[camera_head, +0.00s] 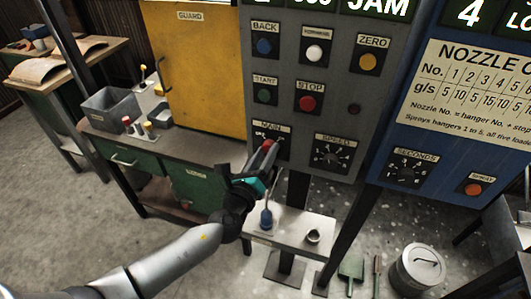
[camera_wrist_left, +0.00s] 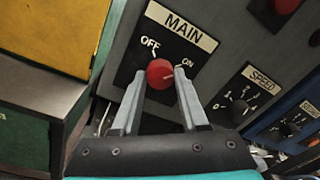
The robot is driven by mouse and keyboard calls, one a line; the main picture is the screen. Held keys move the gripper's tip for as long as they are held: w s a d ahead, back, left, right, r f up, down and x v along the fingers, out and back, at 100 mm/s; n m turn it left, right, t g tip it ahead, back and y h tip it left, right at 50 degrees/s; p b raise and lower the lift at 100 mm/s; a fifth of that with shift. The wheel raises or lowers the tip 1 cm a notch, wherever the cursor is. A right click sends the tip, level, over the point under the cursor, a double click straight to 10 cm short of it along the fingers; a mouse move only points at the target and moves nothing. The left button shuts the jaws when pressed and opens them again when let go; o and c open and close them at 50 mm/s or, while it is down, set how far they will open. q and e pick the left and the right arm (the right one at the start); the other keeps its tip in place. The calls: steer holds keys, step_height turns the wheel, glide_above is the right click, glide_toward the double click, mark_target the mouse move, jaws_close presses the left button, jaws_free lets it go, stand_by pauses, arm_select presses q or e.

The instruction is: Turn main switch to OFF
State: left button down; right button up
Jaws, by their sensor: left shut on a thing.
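The main switch is a round red knob (camera_wrist_left: 159,73) on a black plate below a MAIN label, with OFF printed at its upper left and ON at its right. A small pale mark on the knob's right side seems to face ON. My left gripper (camera_head: 264,154) reaches the switch on the grey control panel (camera_head: 337,105). In the left wrist view its two fingers (camera_wrist_left: 162,78) are on either side of the knob, shut on it. In the head view the gripper hides much of the switch plate. My right gripper is not in view.
A SPEED dial (camera_head: 331,154) sits right of the switch, with the red STOP button (camera_head: 307,103) and green START button (camera_head: 263,96) above. A small shelf (camera_head: 300,230) with a blue-based lever (camera_head: 266,217) is below. A yellow GUARD panel (camera_head: 200,65) stands to the left.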

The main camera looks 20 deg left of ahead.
arm_select(q)
steer(key=n+b, duration=0.3)
steer(key=b, duration=0.1)
steer(key=shift+f+n, duration=0.25)
steer(key=shift+n, duration=0.15)
steer(key=n+b, duration=0.2)
steer(key=n, duration=0.2)
steer(key=shift+n+b, duration=0.3)
steer(key=shift+b, duration=0.1)
steer(key=n+b, duration=0.1)
steer(key=n, duration=0.3)
steer(key=shift+r+n+t+y, duration=0.1)
steer(key=shift+n+t+y, duration=0.2)
steer(key=shift+n+y, duration=0.1)
steer(key=n, duration=0.2)
steer(key=shift+n, duration=0.3)
steer(key=shift+d+n, duration=0.1)
steer(key=shift+n, duration=1.5)
steer(key=shift+c, duration=2.2)
jaws_free()
